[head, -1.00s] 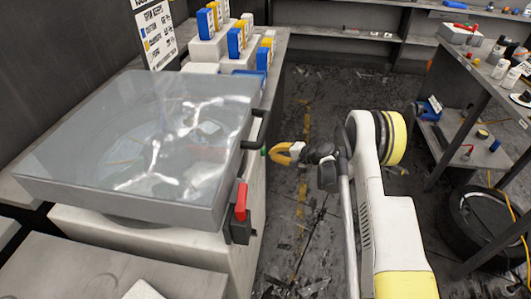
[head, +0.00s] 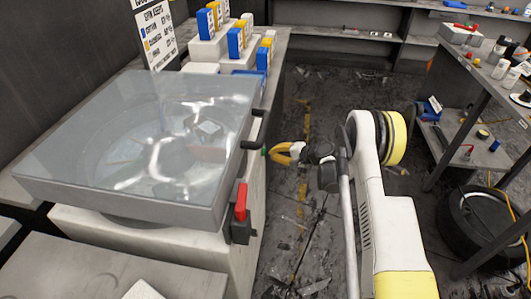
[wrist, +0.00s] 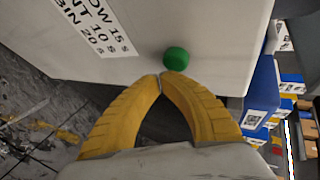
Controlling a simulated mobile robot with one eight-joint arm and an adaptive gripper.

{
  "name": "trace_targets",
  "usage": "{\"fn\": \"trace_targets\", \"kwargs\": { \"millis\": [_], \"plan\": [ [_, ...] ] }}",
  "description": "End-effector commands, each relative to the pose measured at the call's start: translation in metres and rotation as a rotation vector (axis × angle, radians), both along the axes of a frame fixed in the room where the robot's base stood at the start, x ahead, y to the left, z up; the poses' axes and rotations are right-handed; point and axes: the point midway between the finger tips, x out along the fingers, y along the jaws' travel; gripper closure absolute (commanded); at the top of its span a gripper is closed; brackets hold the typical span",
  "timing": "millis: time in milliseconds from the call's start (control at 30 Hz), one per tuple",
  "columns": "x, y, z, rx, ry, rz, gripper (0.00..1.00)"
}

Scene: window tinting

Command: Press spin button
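The green round button (wrist: 176,58) sticks out from the pale front wall of the machine, and in the head view it shows as a small green spot (head: 264,152) below the lid handle. My gripper (wrist: 161,76) has yellow fingers whose tips meet, with nothing held between them. In the wrist view the tips are just below and left of the button, with a small gap in the picture; contact cannot be told. In the head view my gripper (head: 273,156) is just right of the button. The machine's clear lid (head: 100,130) is down.
A shelf unit (head: 470,160) is at the right. The floor between has scattered debris.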

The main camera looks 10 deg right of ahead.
Motion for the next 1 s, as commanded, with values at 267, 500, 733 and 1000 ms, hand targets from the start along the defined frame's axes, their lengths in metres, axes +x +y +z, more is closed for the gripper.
{"fn": "trace_targets", "kwargs": {
  "millis": [267,500,733,1000],
  "plan": [
    [0.001,0.004,0.000,0.000,0.000,0.001,1.00],
    [0.003,0.008,0.000,0.000,0.000,0.000,1.00],
    [0.003,0.008,0.000,0.000,0.000,0.000,1.00],
    [0.004,0.010,0.000,0.000,0.000,0.000,1.00]
  ]
}}
